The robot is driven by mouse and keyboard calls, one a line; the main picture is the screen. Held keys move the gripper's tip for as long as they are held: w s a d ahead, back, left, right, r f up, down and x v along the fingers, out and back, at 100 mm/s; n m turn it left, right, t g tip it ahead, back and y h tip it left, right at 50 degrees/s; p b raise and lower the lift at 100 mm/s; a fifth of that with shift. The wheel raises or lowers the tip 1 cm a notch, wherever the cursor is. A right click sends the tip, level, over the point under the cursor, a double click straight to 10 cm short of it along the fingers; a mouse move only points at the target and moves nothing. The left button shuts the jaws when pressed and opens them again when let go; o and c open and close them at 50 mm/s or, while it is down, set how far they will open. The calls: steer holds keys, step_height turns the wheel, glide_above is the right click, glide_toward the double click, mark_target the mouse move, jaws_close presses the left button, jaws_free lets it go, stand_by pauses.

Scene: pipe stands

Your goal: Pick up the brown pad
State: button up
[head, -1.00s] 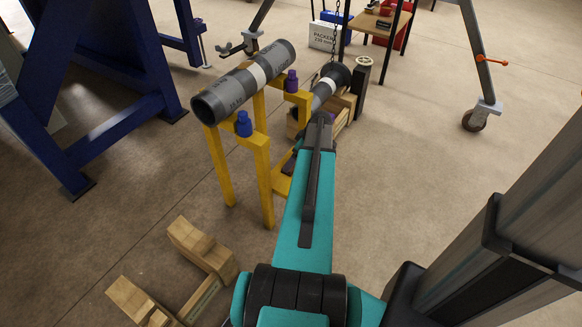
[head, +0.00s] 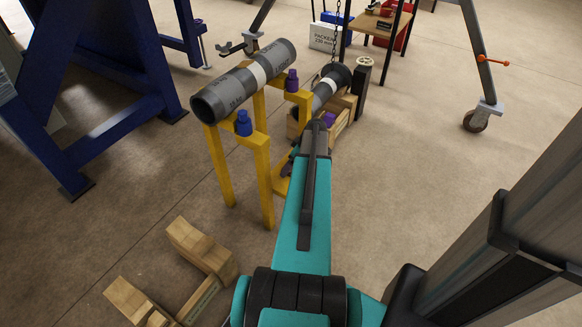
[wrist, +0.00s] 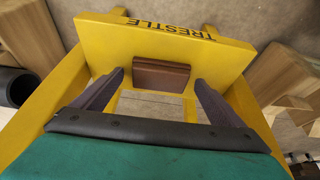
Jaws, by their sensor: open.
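The brown pad (wrist: 161,75) shows in the wrist view as a small brown block at the yellow trestle board (wrist: 113,45) marked TRESTLE. My gripper (wrist: 159,79) is open, with one dark finger to the left of the pad and one to the right. Gaps show between the fingers and the pad, and nothing is held. In the head view the yellow trestle (head: 258,165) stands left of my arm. The pad cannot be made out there, and my arm hides most of the gripper.
A grey pipe (head: 245,82) lies across the trestle top, near a blue cap (head: 243,124) and a purple cap (head: 292,80). A wooden crate (head: 341,123) stands beyond my arm. Wooden cradles (head: 200,247) lie on the floor at left.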

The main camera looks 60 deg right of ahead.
steer(key=c, duration=1.1)
steer(key=shift+c, duration=0.2)
steer(key=shift+r, duration=0.15)
steer(key=shift+r, duration=0.65)
step_height(320, 180, up, 2)
steer(key=shift+r+p, duration=0.15)
steer(key=shift+p, duration=0.5)
steer(key=s+a, duration=0.3)
steer(key=s, duration=0.4)
steer(key=s+a+r+p, duration=0.1)
steer(key=s+a, duration=0.1)
steer(key=s, duration=0.6)
steer(key=shift+a+p, duration=0.3)
steer(key=shift+a, duration=0.1)
